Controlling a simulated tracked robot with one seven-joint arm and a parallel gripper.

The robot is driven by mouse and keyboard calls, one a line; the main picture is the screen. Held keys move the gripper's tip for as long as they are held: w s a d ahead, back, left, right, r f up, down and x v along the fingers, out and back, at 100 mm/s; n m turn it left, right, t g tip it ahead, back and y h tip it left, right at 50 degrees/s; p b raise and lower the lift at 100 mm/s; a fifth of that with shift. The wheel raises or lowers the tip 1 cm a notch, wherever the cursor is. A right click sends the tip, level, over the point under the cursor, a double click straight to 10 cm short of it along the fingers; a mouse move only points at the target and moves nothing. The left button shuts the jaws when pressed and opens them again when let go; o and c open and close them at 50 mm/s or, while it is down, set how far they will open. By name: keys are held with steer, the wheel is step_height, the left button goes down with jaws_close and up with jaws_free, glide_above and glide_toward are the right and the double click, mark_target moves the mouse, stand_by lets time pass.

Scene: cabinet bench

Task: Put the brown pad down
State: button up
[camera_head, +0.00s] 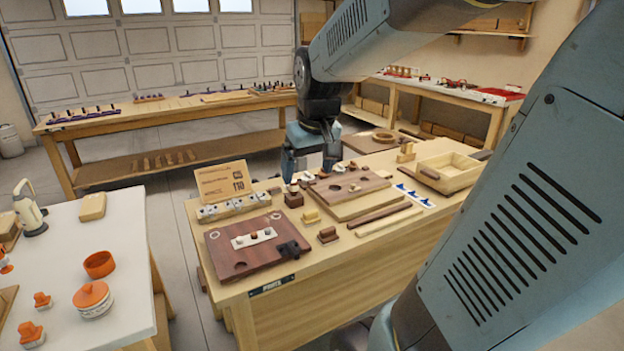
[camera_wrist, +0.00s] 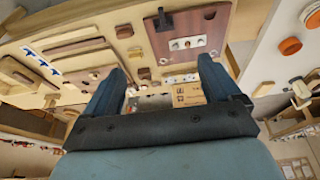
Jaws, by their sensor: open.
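My gripper (camera_head: 308,172) is above the far edge of the wooden bench, its fingers pointing down. In the wrist view its two dark blue fingers (camera_wrist: 163,70) are wide apart, with nothing held between them. A similar brown piece (camera_wrist: 143,74) shows between the fingers in the wrist view. Another brown block (camera_head: 328,235) stands nearer the front edge. I cannot tell for certain which piece is the pad.
A dark red-brown board (camera_head: 232,262) with a metal strip lies at the bench's left. A layered wooden board (camera_head: 345,205) lies behind the strips. A cardboard sign (camera_head: 222,180) stands at the back left, and an open wooden tray (camera_head: 462,181) at the right.

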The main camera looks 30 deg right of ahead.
steer(key=s+a+r+t, duration=0.2)
steer(key=s+a+r, duration=0.1)
steer(key=s, duration=0.8)
steer(key=shift+a, duration=0.9)
steer(key=shift+w, duration=0.1)
